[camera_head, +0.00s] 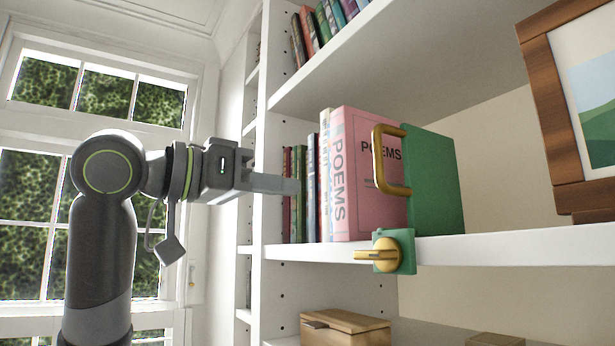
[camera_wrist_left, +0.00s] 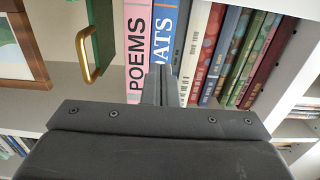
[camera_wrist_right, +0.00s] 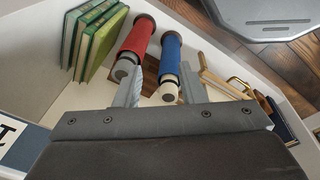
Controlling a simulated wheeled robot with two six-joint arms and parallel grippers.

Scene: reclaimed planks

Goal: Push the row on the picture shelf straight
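A row of upright books stands on the white picture shelf (camera_head: 500,246). At its right end is a pink POEMS book (camera_head: 367,170), (camera_wrist_left: 136,52), whose front cover shows in the head view. Left of it are thin books (camera_head: 305,195); in the left wrist view a blue book (camera_wrist_left: 166,32) is beside POEMS. My right gripper (camera_wrist_right: 160,88) is open and empty, absent from the head view.
A brass knob on a green plate (camera_head: 393,251) sticks out at the shelf edge. A framed picture (camera_head: 570,100) stands at right; shelf between is clear. A wooden box (camera_head: 345,328) is below.

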